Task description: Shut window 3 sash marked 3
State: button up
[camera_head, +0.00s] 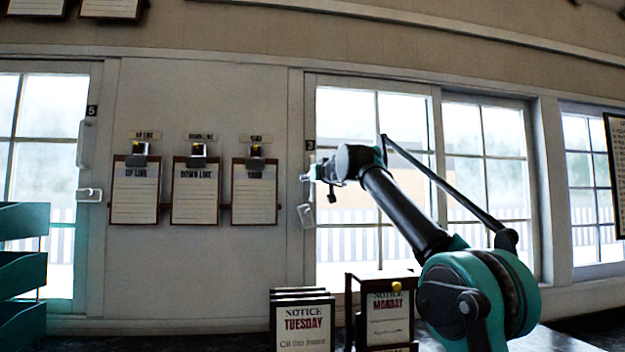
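The window in the middle has a small dark number plate (310,145) at its upper left; its digit looks like a 3 but is small. Its left sash (378,92) has white bars and glass panes. A pale latch-like fitting (306,215) sits low on its left edge. My gripper (312,174) is at this left edge, above that fitting, beside or over a pale handle part. My arm crosses in front of the panes. The fingers are small and partly hidden, so I cannot tell whether they touch or grip the handle. I cannot tell how far the sash stands from its frame.
Three clipboards (195,195) hang on the wall to the left. Notice boards reading Tuesday (303,325) and Monday (388,312) stand low in front, below my arm. Another window (590,180) is at right.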

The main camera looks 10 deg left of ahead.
jog(key=shift+d, duration=0.15)
jog(key=v, duration=1.2)
dwell(0.6)
